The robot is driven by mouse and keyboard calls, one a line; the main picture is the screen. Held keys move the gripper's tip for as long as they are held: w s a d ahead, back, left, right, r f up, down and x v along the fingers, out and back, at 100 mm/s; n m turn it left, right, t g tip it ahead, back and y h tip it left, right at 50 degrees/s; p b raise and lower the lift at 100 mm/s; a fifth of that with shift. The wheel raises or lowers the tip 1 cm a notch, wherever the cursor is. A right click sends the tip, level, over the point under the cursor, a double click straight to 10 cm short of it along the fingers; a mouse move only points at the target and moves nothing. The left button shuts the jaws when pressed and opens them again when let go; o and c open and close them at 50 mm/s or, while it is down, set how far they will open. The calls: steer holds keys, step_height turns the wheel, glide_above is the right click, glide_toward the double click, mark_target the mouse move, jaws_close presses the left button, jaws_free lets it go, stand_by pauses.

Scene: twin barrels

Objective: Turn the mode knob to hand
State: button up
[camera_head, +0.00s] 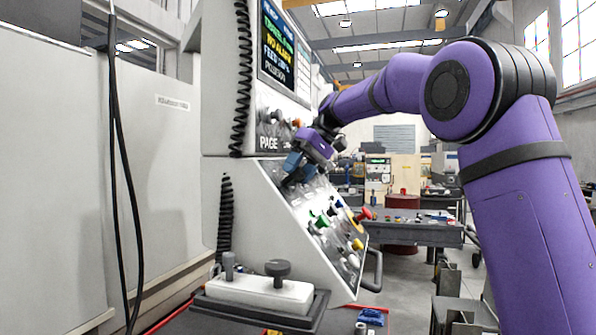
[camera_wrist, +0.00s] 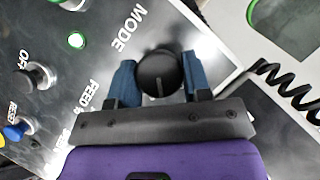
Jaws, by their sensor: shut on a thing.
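The mode knob (camera_wrist: 158,66) is round and black with a short pale line on its face, pointing toward the bottom of the wrist view. The word MODE stands beside it on the sloped control panel (camera_wrist: 75,60). My gripper (camera_wrist: 160,75) has its two blue fingers on either side of the knob and is shut on it. Any hand marking is not visible. In the head view my gripper (camera_head: 292,167) is at the upper part of the sloped panel (camera_head: 285,205) and hides the knob.
The wrist view shows an OFF knob (camera_wrist: 40,76), a blue RESET button (camera_wrist: 17,131) and a lit green button (camera_wrist: 76,40). In the head view a screen (camera_head: 277,50) is above the panel. A white box with dark knobs (camera_head: 262,290) stands below it.

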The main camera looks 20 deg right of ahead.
steer(key=shift+m+y, duration=0.8)
steer(key=shift+m, duration=0.5)
steer(key=o, duration=0.9)
steer(key=shift+d, duration=0.1)
steer(key=v, duration=1)
steer(key=shift+w+d+r, duration=0.2)
steer(key=shift+d, duration=0.1)
steer(key=shift+s, duration=0.1)
